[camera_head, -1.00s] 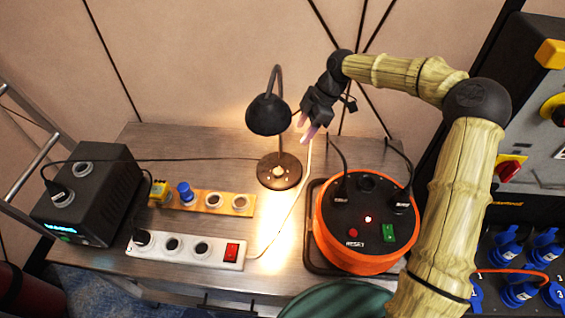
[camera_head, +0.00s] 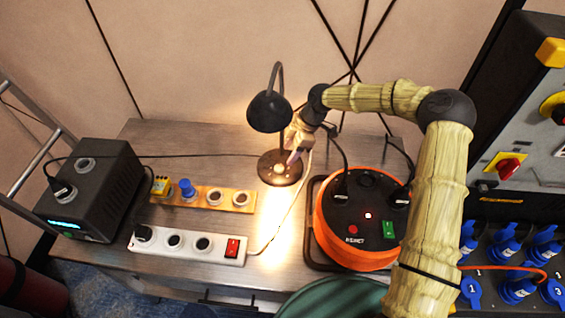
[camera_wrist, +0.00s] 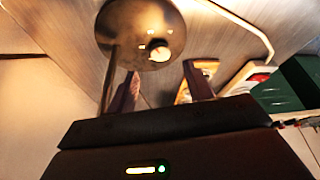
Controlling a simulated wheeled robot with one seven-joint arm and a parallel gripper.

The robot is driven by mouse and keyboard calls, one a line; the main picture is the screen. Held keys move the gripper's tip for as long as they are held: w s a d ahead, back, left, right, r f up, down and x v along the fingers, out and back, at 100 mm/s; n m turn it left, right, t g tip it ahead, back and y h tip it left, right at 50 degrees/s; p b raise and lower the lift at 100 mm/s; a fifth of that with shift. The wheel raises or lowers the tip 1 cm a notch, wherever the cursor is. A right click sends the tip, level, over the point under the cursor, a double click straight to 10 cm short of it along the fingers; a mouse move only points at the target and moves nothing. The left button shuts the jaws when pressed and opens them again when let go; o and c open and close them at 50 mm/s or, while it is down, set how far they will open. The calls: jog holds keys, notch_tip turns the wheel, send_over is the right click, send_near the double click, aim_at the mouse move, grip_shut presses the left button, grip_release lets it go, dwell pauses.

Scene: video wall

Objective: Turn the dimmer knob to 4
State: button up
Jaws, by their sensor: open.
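The desk lamp (camera_head: 268,112) stands lit on the metal table. Its round base carries a small pale dimmer knob (camera_head: 279,169), which also shows in the wrist view (camera_wrist: 159,50) on the shiny disc of the lamp base (camera_wrist: 127,40). Any scale marks are too small to read. My gripper (camera_head: 296,152) is just right of the lamp stem, low beside the base. In the wrist view my gripper (camera_wrist: 161,82) is open and empty, its two fingers spread apart with the knob beyond the gap between them. The fingers appear clear of the knob.
A white power strip (camera_head: 186,246) and a wooden strip of sockets (camera_head: 230,199) lie left of the lamp. An orange cable reel (camera_head: 330,240) stands to the right. A black power supply (camera_head: 100,195) is at the far left. A cable runs beside the lamp base.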

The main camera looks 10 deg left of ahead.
aim_at(280, 167)
jog(key=x, duration=0.6)
jog(key=shift+a+f, duration=0.15)
jog(key=shift+f, duration=0.15)
jog(key=shift+c, duration=0.2)
jog(key=c, duration=0.9)
